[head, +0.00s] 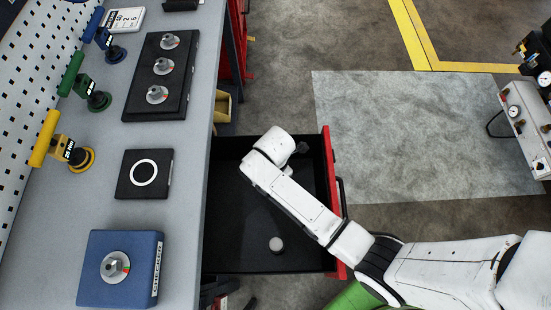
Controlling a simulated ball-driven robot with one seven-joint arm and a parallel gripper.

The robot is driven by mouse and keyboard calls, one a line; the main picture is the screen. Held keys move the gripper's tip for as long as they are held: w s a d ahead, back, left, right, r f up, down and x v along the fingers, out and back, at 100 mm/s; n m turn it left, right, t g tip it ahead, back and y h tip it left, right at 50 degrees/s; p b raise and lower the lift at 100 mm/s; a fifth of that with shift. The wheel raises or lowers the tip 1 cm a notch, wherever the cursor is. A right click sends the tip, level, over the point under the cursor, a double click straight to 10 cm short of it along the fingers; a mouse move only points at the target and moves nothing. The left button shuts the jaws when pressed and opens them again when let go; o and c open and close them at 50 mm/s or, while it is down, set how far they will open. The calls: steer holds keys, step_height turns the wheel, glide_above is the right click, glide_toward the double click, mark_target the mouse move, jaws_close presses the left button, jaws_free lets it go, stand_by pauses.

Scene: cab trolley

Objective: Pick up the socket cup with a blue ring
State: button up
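A small light grey round piece (276,244) lies in the open drawer, near its front edge in the picture. It may be a socket cup, but I cannot make out a blue ring on it. No cup with a clear blue ring shows. My gripper (299,148) is over the far part of the drawer, well apart from the round piece. Only a small dark part of it shows past the white wrist, and its fingers are hidden, so whether it is open or shut does not show.
The black drawer (235,215) has a red front. The grey bench (185,205) at left bears blue, green and yellow-handled tools (70,150), a black dial board (136,103), a black pad with a white ring (125,187) and a blue box (93,290).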

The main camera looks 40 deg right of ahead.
steer(key=shift+c, duration=0.3)
steer(key=shift+r, duration=0.1)
steer(key=c, duration=1.3)
